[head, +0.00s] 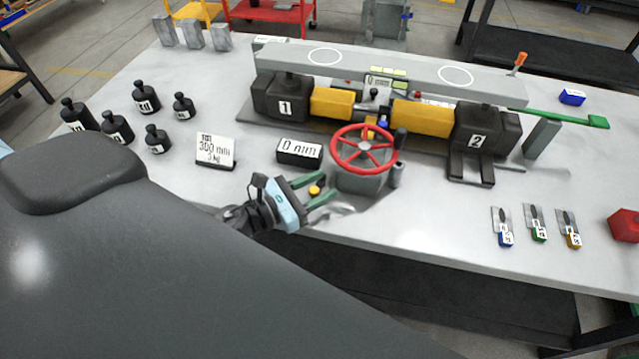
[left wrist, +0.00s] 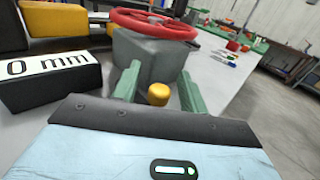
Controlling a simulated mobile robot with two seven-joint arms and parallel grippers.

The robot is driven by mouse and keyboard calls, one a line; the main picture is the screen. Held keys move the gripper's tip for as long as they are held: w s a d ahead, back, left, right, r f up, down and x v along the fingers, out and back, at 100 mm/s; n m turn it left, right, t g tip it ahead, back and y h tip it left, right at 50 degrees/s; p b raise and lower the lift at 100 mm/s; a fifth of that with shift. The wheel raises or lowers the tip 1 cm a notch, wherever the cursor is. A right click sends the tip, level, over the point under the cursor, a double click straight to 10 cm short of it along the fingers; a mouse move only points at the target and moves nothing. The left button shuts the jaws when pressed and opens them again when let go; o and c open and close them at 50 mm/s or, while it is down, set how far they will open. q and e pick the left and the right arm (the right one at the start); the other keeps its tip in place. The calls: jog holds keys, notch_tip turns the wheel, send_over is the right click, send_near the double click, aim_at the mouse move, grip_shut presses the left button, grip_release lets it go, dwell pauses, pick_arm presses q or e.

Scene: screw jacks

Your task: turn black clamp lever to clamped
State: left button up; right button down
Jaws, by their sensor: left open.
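The handwheel sits on a grey housing (head: 360,182) and also shows in the left wrist view (left wrist: 152,22). My left gripper (head: 326,184) is open in front of the housing, its green fingers pointing at it. A small yellow knob (head: 315,190) lies between the fingers and also shows in the left wrist view (left wrist: 158,94); contact cannot be seen. My right gripper is not in view.
A "0 mm" block (head: 299,152) stands close left of the gripper, beside a "300 mm" sign (head: 215,151). Jack blocks "1" (head: 283,98) and "2" (head: 482,135) stand behind. Several black weights (head: 146,98) are at left.

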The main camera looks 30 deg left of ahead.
pick_arm(q)
jog(key=shift+w+d, duration=0.2)
jog(key=shift+w, duration=0.15)
jog(key=shift+c, duration=0.3)
grip_shut()
